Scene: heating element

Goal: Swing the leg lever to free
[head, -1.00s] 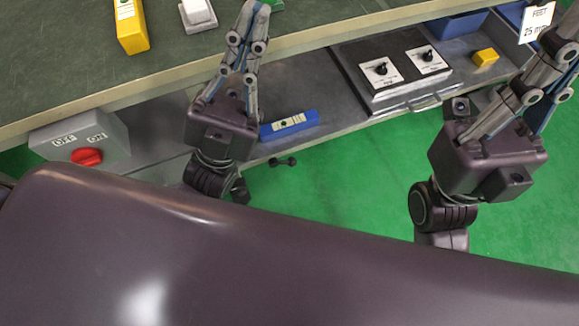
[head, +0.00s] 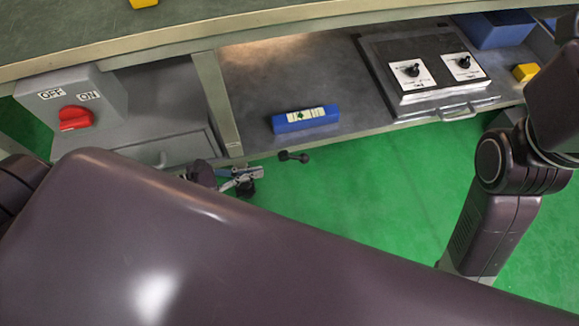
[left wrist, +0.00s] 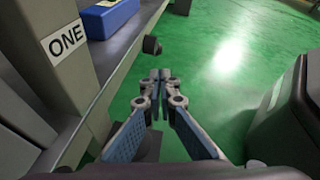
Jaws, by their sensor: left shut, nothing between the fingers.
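A small black lever with a round knob (head: 293,157) sticks out over the green floor, below the front edge of the lower shelf. I take it to be the leg lever. Its dark knob (left wrist: 152,45) shows beyond my fingertips in the left wrist view, beside the bench leg marked ONE (left wrist: 66,40). My left gripper (head: 258,173) is low, just left of and below the lever, partly hidden by my own body. Its fingers (left wrist: 160,76) are together and empty, apart from the knob. At the right edge, part of my right arm shows; its fingers are out of frame.
A grey box with a red OFF/ON knob (head: 75,118) is at the left. A blue block (head: 305,119) lies on the lower shelf (head: 260,80). A panel with two black switches (head: 420,45) and a yellow block (head: 525,72) are at the right. The floor (head: 380,190) is clear.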

